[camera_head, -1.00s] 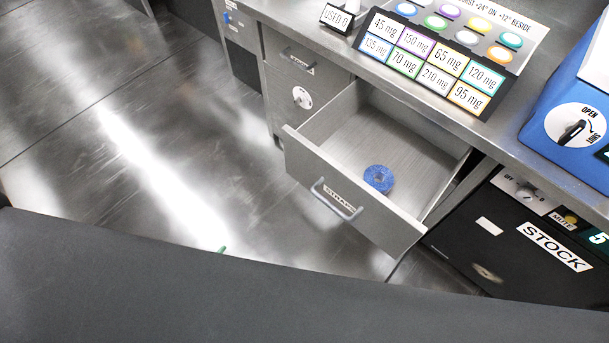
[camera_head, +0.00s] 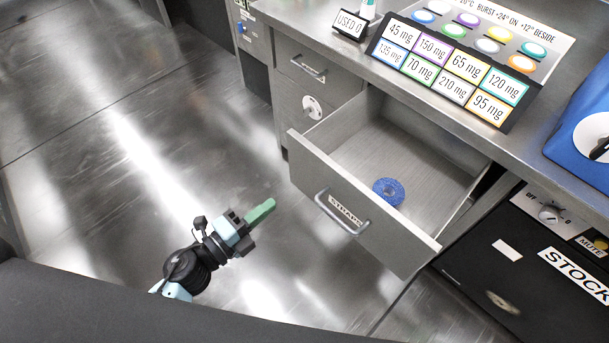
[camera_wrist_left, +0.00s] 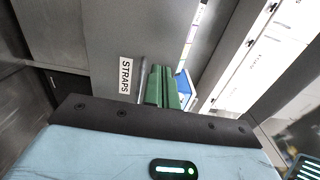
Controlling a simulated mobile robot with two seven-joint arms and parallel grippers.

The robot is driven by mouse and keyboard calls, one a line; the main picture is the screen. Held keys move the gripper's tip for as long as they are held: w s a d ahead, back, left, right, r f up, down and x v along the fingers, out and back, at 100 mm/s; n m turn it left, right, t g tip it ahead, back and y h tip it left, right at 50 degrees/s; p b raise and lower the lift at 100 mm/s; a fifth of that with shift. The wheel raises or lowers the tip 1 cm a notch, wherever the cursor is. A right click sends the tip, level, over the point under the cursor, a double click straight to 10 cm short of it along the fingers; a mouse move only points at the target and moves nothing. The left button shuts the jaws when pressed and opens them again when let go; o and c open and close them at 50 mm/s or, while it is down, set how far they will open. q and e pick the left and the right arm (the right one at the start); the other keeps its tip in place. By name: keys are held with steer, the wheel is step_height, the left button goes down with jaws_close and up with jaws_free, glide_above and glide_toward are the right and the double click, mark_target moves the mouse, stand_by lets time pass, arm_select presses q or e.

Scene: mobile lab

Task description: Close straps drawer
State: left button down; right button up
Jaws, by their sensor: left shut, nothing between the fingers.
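The straps drawer (camera_head: 350,212) is pulled well out from under the counter, with its label and grey bar handle (camera_head: 341,213) on the front. A blue coiled roll (camera_head: 388,191) lies inside it. My left gripper (camera_head: 261,211) has green fingers, shut and empty. It is in front of the drawer, left of the handle and apart from it in the head view. In the left wrist view the green fingers (camera_wrist_left: 162,87) point toward the drawer front, beside the STRAPS label (camera_wrist_left: 125,76); they partly hide the handle. My right gripper is not in view.
The counter (camera_head: 480,125) above carries a dose-label board (camera_head: 450,70) and a small USED sign (camera_head: 350,24). A blue box (camera_head: 585,125) stands at the right. A black STOCK unit (camera_head: 520,265) is right of the drawer. The metal floor (camera_head: 90,150) at the left is clear.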

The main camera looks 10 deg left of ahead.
mark_target(315, 169)
arm_select(q)
steer(key=x, duration=1.2)
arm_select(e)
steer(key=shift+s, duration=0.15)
